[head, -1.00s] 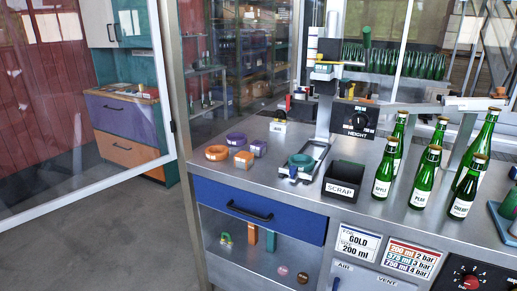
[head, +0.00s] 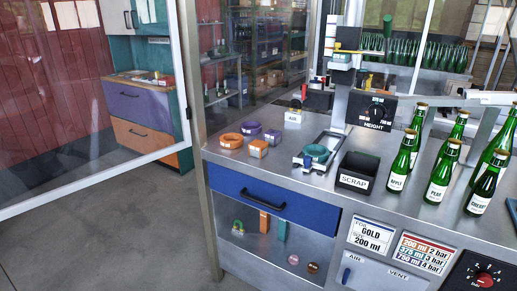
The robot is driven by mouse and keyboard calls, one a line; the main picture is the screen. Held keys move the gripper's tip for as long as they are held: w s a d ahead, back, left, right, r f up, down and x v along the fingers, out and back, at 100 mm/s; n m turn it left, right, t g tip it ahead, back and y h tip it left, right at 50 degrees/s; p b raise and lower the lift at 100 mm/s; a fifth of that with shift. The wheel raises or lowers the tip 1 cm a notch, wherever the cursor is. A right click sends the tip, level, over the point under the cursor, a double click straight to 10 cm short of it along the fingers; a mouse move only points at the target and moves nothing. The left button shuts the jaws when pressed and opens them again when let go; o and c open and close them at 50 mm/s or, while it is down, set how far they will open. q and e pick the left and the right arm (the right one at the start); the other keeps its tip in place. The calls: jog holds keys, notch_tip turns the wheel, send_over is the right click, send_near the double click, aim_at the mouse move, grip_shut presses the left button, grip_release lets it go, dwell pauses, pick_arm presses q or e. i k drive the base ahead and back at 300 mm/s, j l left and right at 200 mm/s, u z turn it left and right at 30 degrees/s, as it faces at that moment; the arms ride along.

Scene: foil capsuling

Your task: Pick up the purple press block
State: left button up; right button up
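The purple press block (head: 273,137) is a small block on the steel bench, near its back left part. It stands just right of a purple ring (head: 251,128) and behind an orange block (head: 258,148). An orange ring (head: 231,140) lies to the left, near the front edge. Neither of my grippers is in view.
A rail fixture with a green ring (head: 317,153) and a black scrap bin (head: 357,172) stand right of the blocks. Several green bottles (head: 439,172) stand further right. A blue drawer (head: 275,200) is below the bench. An open glass door (head: 90,130) and bare floor lie left.

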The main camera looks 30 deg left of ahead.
aim_at(274, 137)
jog(key=i+j+u, duration=0.1)
jog(key=j, duration=0.3)
jog(key=i+j+u, duration=0.1)
jog(key=j, duration=0.3)
jog(key=i+j+u, duration=0.1)
jog(key=j, duration=0.25)
jog(key=i, duration=0.05)
